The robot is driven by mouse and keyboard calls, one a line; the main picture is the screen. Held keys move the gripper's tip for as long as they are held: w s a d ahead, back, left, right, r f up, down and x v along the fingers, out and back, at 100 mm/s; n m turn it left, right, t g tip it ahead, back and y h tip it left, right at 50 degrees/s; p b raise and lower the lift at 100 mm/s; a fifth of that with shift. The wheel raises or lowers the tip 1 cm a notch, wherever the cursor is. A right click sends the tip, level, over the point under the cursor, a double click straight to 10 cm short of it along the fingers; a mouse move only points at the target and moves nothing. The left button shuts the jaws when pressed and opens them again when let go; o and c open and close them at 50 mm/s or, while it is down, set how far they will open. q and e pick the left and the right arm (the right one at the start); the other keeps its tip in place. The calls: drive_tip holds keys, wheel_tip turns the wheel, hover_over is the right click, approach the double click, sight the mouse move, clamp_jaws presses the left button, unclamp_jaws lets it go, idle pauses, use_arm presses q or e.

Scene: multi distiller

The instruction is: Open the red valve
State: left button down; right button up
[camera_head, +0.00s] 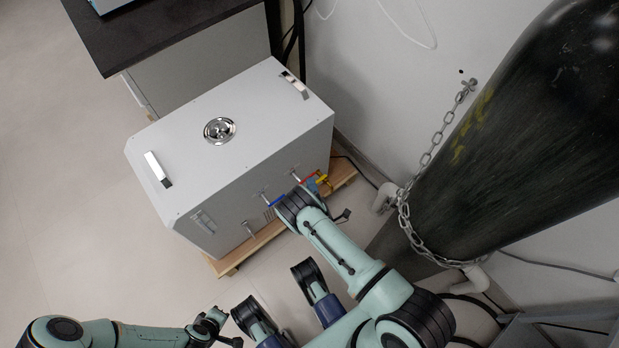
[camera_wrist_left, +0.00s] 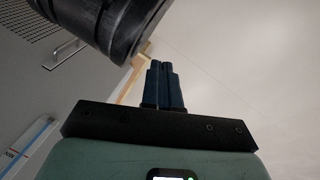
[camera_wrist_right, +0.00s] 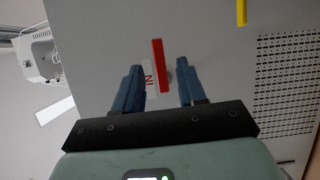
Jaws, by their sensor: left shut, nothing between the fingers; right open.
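The red valve (camera_head: 309,177) is on the side of the white distiller box (camera_head: 190,180), partly hidden by my right arm in the head view. In the right wrist view its red bar handle (camera_wrist_right: 159,62) stands nearly upright. My right gripper (camera_wrist_right: 160,80) is open, with its blue fingers on either side of the lower handle. I cannot tell whether they touch it. In the head view the right gripper is mostly hidden behind its wrist. My left gripper (camera_wrist_left: 166,68) is shut and empty, away from the valve.
A yellow handle (camera_wrist_right: 241,12) is close to the red one. A blue handle (camera_head: 275,201) is also on the box side. The box stands on a wooden base (camera_head: 262,238). A dark gas cylinder (camera_head: 510,130) with a chain (camera_head: 428,155) stands at the right. The floor at left is clear.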

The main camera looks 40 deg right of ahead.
use_arm(q)
drive_tip(key=r, duration=0.1)
drive_tip(key=d+r+p, duration=0.1)
drive_tip(key=r+p, duration=0.1)
drive_tip(key=shift+w+d+r, duration=0.1)
drive_tip(key=shift+d+r, duration=0.2)
drive_tip(key=shift+r, duration=0.1)
use_arm(e)
drive_tip(key=v, duration=0.9)
